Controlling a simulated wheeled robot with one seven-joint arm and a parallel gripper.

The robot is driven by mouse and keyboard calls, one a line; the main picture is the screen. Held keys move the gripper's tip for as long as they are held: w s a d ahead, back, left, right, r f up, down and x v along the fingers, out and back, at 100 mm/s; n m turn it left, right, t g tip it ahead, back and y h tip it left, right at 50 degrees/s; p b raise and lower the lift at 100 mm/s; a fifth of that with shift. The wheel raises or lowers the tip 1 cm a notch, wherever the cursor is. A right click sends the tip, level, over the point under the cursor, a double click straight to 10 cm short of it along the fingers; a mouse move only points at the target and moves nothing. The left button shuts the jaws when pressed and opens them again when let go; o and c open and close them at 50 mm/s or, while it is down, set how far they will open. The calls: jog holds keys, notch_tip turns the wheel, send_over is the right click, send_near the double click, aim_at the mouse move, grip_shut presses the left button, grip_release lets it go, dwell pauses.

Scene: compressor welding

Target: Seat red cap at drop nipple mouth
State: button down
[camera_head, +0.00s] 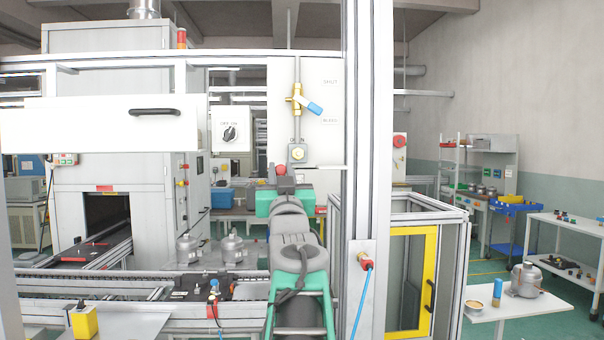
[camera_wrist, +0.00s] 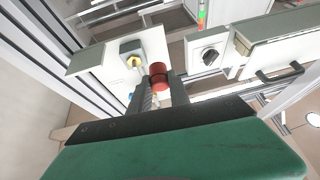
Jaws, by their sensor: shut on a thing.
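The red cap (camera_head: 281,170) is held in my gripper (camera_head: 285,181), in front of the lower part of the white valve panel. In the wrist view, the red cap (camera_wrist: 158,76) sits between the fingertips of my gripper (camera_wrist: 160,88). In the head view the cap is a little below and left of this fitting. In the wrist view, the brass fitting (camera_wrist: 134,62) is up and left of the cap, apart from it. The nipple mouth itself is not clearly visible.
A brass valve with a blue handle (camera_head: 314,108) sits higher on the pipe. A rotary switch box (camera_head: 230,129) is left of the panel, and a thick frame post (camera_head: 368,150) stands close on its right.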

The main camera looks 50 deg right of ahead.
jog(key=s+d+r+m+h, duration=0.1)
jog(key=s+r+h, duration=0.1)
jog(key=s+r, duration=0.1)
jog(key=shift+s+d+r+g, duration=0.3)
jog(key=shift+s+r, duration=0.05)
jog(key=shift+s, duration=0.5)
jog(key=w+d, duration=0.4)
jog(key=shift+d+f, duration=0.15)
jog(key=shift+d, duration=0.05)
jog(key=shift+f+b, duration=0.15)
jog(key=shift+b, duration=0.45)
jog(key=shift+d, duration=0.1)
